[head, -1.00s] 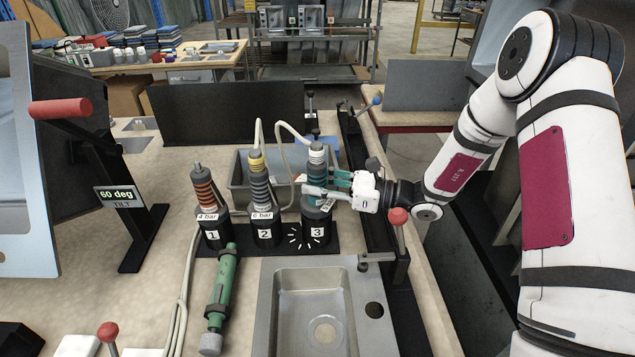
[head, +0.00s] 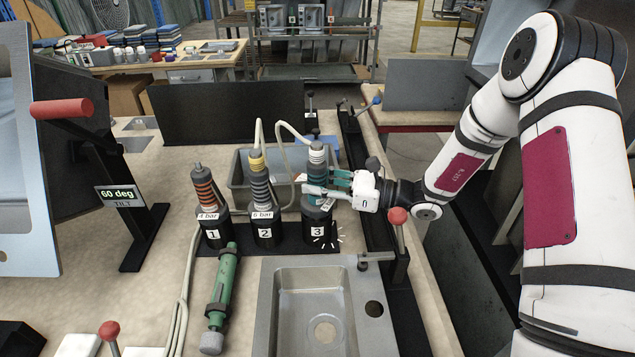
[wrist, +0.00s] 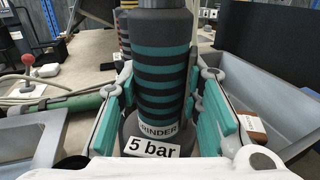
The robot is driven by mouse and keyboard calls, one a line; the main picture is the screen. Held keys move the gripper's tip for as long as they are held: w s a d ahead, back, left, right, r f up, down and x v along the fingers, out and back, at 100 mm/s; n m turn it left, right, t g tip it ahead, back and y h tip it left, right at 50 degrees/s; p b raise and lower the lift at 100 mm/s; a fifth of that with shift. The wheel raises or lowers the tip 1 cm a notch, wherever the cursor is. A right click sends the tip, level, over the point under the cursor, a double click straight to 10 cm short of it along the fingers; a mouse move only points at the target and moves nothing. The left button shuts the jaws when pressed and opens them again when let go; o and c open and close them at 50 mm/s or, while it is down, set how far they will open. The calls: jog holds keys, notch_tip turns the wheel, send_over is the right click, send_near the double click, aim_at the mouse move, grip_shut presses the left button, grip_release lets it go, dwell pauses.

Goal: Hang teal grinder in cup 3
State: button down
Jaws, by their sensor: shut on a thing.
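The teal grinder (head: 317,181) stands upright in cup 3 (head: 318,231), the rightmost of the numbered black cups. In the wrist view the grinder (wrist: 162,62) has teal and dark bands, and a "5 bar" tag is at its lower end. My gripper (head: 322,184) reaches in from the right and is shut on the grinder, with a finger along each side in the wrist view. A pale hose runs up from the grinder's top. The inside of the cup is hidden.
An orange-banded tool (head: 203,190) stands in cup 1 and a yellow-topped tool (head: 260,182) in cup 2. A green tool (head: 221,290) lies in front. A sink basin (head: 325,300) is at front, a grey bin (head: 240,170) behind the cups.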

dwell(0.4)
jog(key=shift+f+b, duration=0.3)
jog(key=shift+f, duration=0.35)
jog(key=c, duration=1.1)
grip_release()
jog(key=shift+o, duration=0.2)
jog(key=v, duration=1.2)
